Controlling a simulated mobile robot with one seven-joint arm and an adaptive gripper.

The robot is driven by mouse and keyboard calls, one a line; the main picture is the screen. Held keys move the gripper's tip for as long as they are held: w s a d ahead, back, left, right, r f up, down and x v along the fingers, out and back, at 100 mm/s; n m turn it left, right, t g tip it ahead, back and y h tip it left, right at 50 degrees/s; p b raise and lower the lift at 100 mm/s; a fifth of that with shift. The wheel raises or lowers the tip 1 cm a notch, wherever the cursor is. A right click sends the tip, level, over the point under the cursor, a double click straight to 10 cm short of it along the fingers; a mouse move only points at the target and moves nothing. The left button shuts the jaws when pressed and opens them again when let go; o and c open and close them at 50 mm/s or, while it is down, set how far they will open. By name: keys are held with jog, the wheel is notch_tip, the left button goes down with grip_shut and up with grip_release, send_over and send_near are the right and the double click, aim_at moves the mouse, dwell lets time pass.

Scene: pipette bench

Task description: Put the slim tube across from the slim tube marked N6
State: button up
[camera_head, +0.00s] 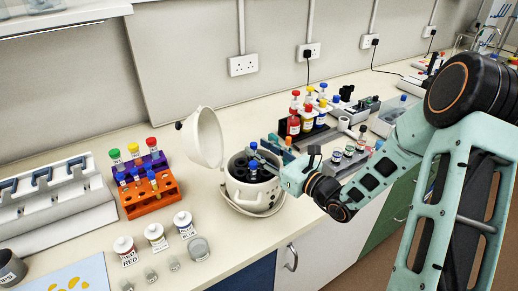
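The white round centrifuge (237,190) stands open with its lid (207,137) tilted up at its left; dark rotor wells show inside. One blue-capped tube (253,164) is at the rotor. Another blue cap (253,146) shows just behind it, close to my fingertips. My gripper (259,156) reaches in from the right over the bowl. Its fingers are too small to show whether they are open or shut on a tube. No N6 marking is readable.
Labelled bottles (157,237) stand in front left of the centrifuge.

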jog(key=v, duration=1.1)
jog(key=shift+d, duration=0.1)
